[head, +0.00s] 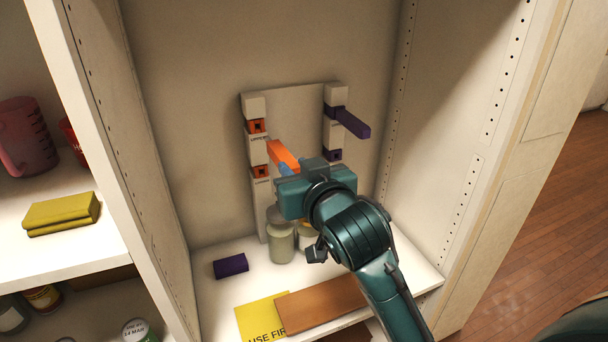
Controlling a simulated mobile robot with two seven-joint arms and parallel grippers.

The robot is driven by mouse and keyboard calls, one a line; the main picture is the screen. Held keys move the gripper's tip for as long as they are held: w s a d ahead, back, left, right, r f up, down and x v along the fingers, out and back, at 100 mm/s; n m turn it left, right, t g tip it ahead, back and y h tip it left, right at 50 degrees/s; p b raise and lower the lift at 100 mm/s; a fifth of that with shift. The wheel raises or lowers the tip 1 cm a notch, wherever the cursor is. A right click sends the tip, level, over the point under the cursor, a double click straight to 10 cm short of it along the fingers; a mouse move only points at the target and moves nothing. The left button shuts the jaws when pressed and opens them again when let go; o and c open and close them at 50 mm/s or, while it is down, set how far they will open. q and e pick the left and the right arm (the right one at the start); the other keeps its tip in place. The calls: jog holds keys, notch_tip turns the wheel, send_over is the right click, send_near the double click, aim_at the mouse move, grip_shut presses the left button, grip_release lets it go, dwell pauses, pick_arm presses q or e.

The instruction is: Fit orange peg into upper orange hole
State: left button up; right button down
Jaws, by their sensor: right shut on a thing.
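My right gripper (290,168) reaches into the cabinet from the lower right and is shut on the orange peg (281,153). The peg is tilted, its free end pointing up and left. A pale upright frame (255,106) stands against the back wall. Its left post has an upper orange hole (257,126) and a lower orange hole (261,172). The peg's free end shows just right of the post, between the heights of these holes; I cannot tell the depth gap. My left gripper is not in view.
A purple peg (352,123) sticks out from the right post's upper purple socket, above a lower purple hole (335,156). Jars (281,243) stand below the gripper. A purple block (231,265), yellow sign (258,318) and brown board (320,303) lie on the shelf.

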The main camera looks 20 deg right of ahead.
aim_at(276, 144)
jog(key=shift+r, duration=0.1)
jog(key=shift+p, duration=0.6)
jog(key=shift+w+a+f, duration=0.1)
jog(key=shift+w+f, duration=0.05)
jog(key=shift+w, duration=1.3)
jog(key=shift+w+f, duration=0.15)
jog(key=shift+w, duration=1.25)
jog(key=shift+p, duration=0.45)
jog(key=shift+w+a+f, duration=0.1)
jog(key=shift+w, duration=1.45)
jog(key=shift+w+f, duration=0.1)
jog(key=shift+w, duration=1.45)
jog(key=c, duration=1.1)
grip_release()
jog(key=shift+c, duration=0.2)
jog(key=shift+s, duration=0.1)
